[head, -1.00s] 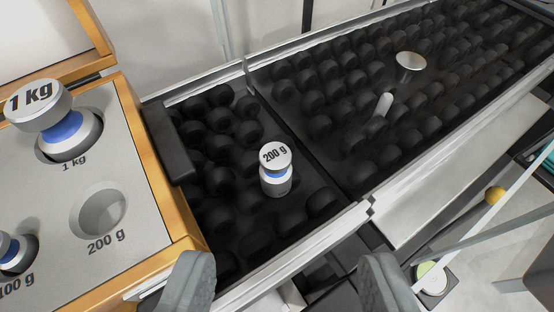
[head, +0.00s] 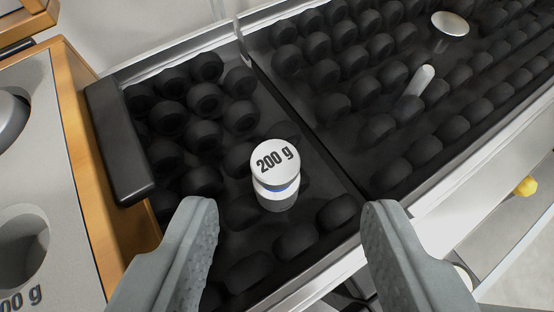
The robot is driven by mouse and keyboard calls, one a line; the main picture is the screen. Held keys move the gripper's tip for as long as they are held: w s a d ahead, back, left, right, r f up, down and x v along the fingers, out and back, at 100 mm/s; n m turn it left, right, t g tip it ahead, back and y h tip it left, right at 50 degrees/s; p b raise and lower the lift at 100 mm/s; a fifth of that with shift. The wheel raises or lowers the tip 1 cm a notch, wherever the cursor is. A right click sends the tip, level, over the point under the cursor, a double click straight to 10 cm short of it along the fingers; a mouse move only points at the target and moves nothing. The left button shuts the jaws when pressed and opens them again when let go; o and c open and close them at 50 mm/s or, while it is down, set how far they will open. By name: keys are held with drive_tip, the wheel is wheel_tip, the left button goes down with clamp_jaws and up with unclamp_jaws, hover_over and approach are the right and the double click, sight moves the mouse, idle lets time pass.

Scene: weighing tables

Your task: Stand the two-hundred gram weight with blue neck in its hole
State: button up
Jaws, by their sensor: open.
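The 200 g weight (head: 276,175) stands upright on the black roller bed, with its white labelled top and a sliver of blue neck showing. My gripper (head: 288,225) is open, its two grey fingers apart in the lower part of the head view. The weight is between and slightly beyond the fingertips, and neither finger appears to touch it. The wooden weight box (head: 98,190) is at the left edge. Its 200 g hole (head: 22,245) is empty and partly cut off by the frame.
Part of another weight (head: 10,120) sits in the box at the far left. A black block (head: 119,145) stands between box and rollers. A white peg (head: 420,80) and a pale disc (head: 450,23) are on the rollers at upper right.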

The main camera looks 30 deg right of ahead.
sight(275, 176)
drive_tip(key=shift+a+x, duration=0.15)
drive_tip(key=shift+x, duration=0.5)
drive_tip(key=shift+a+x, duration=0.15)
drive_tip(key=shift+x, duration=1.95)
drive_tip(key=shift+a+f, duration=0.1)
clamp_jaws()
